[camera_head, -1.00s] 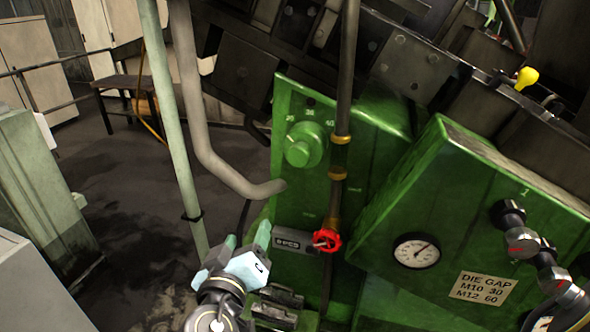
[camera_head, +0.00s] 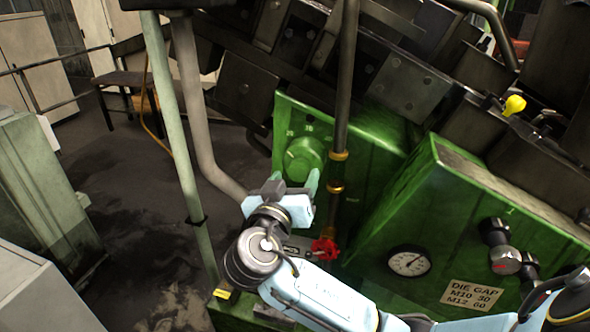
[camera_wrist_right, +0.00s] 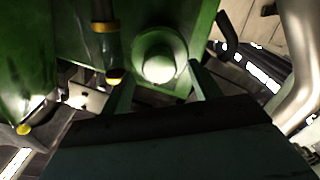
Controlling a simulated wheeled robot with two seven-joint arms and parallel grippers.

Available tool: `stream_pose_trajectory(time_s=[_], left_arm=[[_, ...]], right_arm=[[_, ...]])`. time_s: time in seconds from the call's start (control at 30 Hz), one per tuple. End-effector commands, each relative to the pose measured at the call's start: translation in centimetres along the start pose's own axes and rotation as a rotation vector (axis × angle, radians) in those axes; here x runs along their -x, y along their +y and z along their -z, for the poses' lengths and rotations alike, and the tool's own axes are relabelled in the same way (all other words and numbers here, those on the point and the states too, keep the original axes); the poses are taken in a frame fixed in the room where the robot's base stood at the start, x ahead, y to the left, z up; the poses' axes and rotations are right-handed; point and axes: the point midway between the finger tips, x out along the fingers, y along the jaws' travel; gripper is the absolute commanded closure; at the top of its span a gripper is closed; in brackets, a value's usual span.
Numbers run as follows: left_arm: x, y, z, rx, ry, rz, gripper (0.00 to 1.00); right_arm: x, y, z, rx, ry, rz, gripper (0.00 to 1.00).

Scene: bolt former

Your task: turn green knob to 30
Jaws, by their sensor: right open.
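The green knob (camera_head: 303,157) is round and sits on the upper part of the green panel (camera_head: 290,115), with small scale marks around it. In the right wrist view the knob (camera_wrist_right: 158,62) shows close, just beyond the finger ends. My right gripper (camera_head: 291,184) is open and just below the knob in the head view. In the right wrist view the two fingers of my right gripper (camera_wrist_right: 160,92) stand apart, one on each side of the knob's near edge. I cannot tell whether they touch it. The knob's pointer setting is too small to read. My left gripper is out of view.
A vertical pipe with brass fittings (camera_head: 337,170) runs just right of the knob. A red valve handle (camera_head: 325,249) is below it. A thick grey pipe (camera_head: 195,110) stands to the left. A gauge (camera_head: 409,261) and a "DIE GAP M10 30 M12 60" plate (camera_head: 471,295) are on the right box.

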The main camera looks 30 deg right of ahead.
Motion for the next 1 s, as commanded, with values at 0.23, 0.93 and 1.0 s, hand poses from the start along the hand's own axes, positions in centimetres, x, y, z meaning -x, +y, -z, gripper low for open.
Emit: stream_pose_trajectory(time_s=[0.23,0.93,1.0], left_arm=[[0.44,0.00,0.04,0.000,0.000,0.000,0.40],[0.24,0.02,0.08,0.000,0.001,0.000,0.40],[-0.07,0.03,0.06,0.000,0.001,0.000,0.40]], right_arm=[[-1.41,0.05,0.01,-0.001,-0.001,-0.002,0.38],[-1.36,0.01,-0.09,-0.006,-0.001,-0.001,0.82],[-1.36,-0.01,-0.17,-0.016,-0.001,-0.001,0.82]])
